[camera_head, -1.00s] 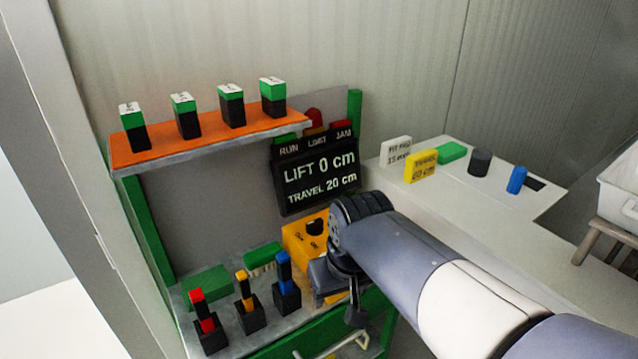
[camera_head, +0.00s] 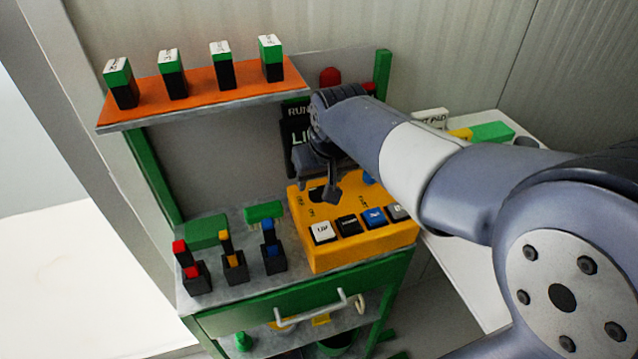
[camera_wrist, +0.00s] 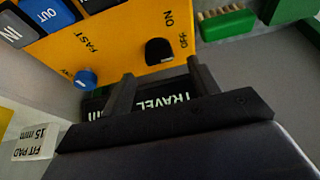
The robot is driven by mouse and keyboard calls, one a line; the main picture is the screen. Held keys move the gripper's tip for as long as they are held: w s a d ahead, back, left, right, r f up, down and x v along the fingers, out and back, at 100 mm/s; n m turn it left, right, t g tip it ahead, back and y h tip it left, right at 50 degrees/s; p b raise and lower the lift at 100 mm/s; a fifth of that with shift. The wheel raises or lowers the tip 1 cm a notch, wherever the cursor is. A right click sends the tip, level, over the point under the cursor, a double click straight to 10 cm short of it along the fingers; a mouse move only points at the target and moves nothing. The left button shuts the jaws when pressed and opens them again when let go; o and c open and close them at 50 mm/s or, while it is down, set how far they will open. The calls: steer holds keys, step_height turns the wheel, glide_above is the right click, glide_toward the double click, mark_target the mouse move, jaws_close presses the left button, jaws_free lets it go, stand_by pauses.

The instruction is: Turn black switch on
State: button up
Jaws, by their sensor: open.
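The black switch (camera_wrist: 158,51) is a dark knob on the yellow control box (camera_head: 345,250), with ON and OFF printed beside it. I cannot tell which label it points to. In the head view the black switch (camera_head: 317,193) is partly hidden behind my gripper (camera_head: 328,193). My gripper is open and empty, just above the box's upper left part. In the wrist view my gripper (camera_wrist: 160,68) has its two fingers apart, with the switch showing between and beyond their tips. I see no contact with it.
A blue knob (camera_wrist: 86,79) sits on the same box, near my gripper. Several push buttons (camera_head: 347,225) line its front. The lift display (camera_head: 297,140) stands behind, partly covered by my arm. Coloured tool holders (camera_head: 234,262) stand left; an orange shelf (camera_head: 200,95) overhangs.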

mark_target(318, 188)
steer(key=shift+x, duration=1.9)
steer(key=shift+c, duration=0.5)
steer(key=c, duration=0.9)
